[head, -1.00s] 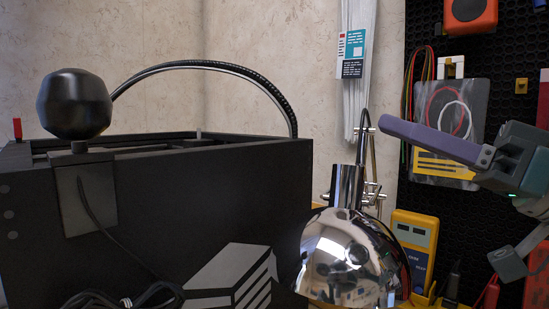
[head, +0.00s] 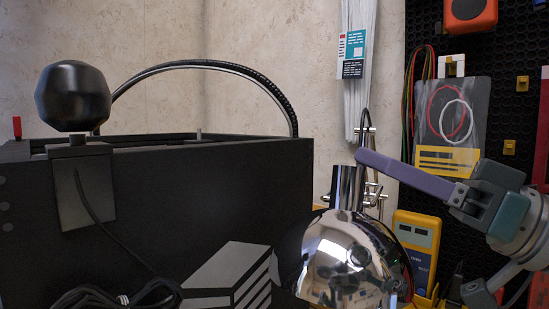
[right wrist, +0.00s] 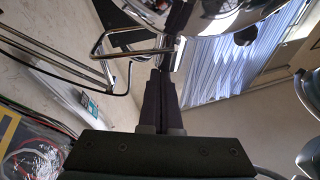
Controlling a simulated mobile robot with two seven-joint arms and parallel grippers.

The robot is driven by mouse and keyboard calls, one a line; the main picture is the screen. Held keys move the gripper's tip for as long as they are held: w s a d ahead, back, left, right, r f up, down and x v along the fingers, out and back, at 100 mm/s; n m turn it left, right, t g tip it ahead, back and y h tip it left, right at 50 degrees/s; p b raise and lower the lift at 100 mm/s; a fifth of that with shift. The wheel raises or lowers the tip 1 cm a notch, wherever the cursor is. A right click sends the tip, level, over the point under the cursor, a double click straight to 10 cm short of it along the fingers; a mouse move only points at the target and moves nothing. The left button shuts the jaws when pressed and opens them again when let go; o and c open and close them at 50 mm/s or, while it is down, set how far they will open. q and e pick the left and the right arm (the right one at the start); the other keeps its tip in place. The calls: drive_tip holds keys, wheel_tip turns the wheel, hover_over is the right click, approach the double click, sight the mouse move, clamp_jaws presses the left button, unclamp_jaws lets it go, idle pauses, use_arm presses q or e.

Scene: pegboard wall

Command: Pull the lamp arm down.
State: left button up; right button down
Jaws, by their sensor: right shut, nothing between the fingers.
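The lamp has a shiny chrome head (head: 352,262) with a narrower chrome neck (head: 347,187) in the lower middle of the head view. Its thin metal lamp arm (head: 374,190) and a dark cable show just behind and right of the neck. My right gripper (head: 362,157) is shut and empty, its purple fingers pointing left, with the tips at the top of the neck in the picture. Whether they touch is unclear. In the right wrist view the shut fingers (right wrist: 160,100) point up toward the chrome head (right wrist: 215,12), beside the metal rods of the lamp arm (right wrist: 110,52). My left gripper is not seen.
A large black box (head: 220,180) fills the left, with a black knob (head: 72,97) at its corner. A yellow multimeter (head: 416,245) stands right of the lamp. A pegboard (head: 425,35) with hanging bagged wires (head: 450,120) is on the right. White cable ties (head: 362,95) hang above the lamp.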

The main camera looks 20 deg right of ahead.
drive_tip(key=f+n+y+b, duration=0.1)
drive_tip(key=f+n, duration=0.1)
drive_tip(key=f, duration=0.1)
drive_tip(key=a+f+n+g+b, duration=0.1)
drive_tip(key=f+n+b, duration=0.1)
drive_tip(key=f, duration=0.1)
drive_tip(key=s+f+n+y+b, duration=0.1)
drive_tip(key=f+n+b, duration=0.1)
drive_tip(key=shift+a+f+g+y, duration=0.15)
drive_tip(key=shift+f+g+y, duration=0.15)
drive_tip(key=shift+f+g, duration=0.1)
drive_tip(key=shift+f+n+b, duration=0.25)
drive_tip(key=shift+n+b, duration=0.15)
drive_tip(key=shift+n, duration=0.1)
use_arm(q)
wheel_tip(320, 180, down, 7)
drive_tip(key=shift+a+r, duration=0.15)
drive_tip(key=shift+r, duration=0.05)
use_arm(e)
drive_tip(key=shift+r, duration=0.1)
